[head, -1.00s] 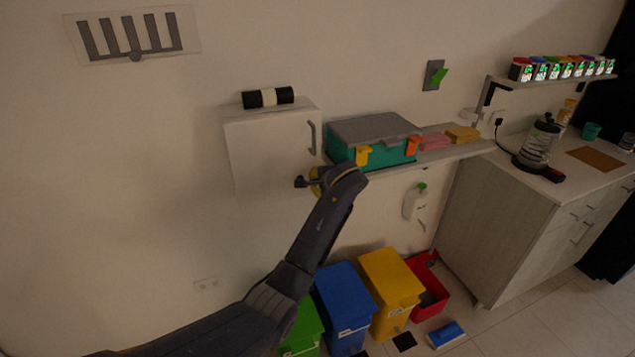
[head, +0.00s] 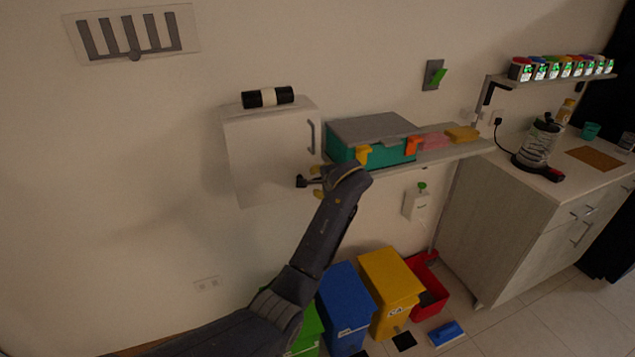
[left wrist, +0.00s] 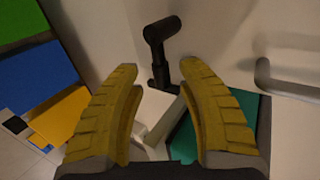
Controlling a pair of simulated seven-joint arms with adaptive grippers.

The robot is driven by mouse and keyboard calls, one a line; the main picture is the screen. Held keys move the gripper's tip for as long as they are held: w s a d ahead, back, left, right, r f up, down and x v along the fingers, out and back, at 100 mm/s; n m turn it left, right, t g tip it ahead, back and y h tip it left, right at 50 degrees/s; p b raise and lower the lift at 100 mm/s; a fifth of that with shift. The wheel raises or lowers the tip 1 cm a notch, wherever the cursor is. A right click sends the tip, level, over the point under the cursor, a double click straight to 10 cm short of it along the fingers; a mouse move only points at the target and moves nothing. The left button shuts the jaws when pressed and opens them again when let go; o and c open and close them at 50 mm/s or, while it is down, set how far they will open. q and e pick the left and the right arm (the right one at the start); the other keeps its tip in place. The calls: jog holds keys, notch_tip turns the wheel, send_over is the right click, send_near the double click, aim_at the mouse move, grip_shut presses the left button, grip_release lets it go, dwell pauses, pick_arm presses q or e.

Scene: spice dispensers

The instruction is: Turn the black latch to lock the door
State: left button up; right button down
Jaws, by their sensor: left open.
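The black latch (head: 302,181) sits at the lower right edge of the white wall cabinet (head: 265,155), whose door looks closed. In the left wrist view the latch (left wrist: 160,45) shows as a black bent handle just beyond the fingertips, a little above the gap between them. My left gripper (head: 317,182) is at the latch's right side in the head view. Its yellow fingers (left wrist: 158,80) are spread with nothing between them. I cannot tell whether a finger touches the latch. My right gripper is in neither view.
A grey door handle (head: 311,137) is above the latch. A teal box (head: 375,152) with a grey lid stands on the shelf right of the cabinet. Blue (head: 343,300) and yellow (head: 390,285) bins stand below. A black roll (head: 268,97) lies on the cabinet.

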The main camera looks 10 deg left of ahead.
pick_arm(q)
jog(key=shift+v, duration=2.55)
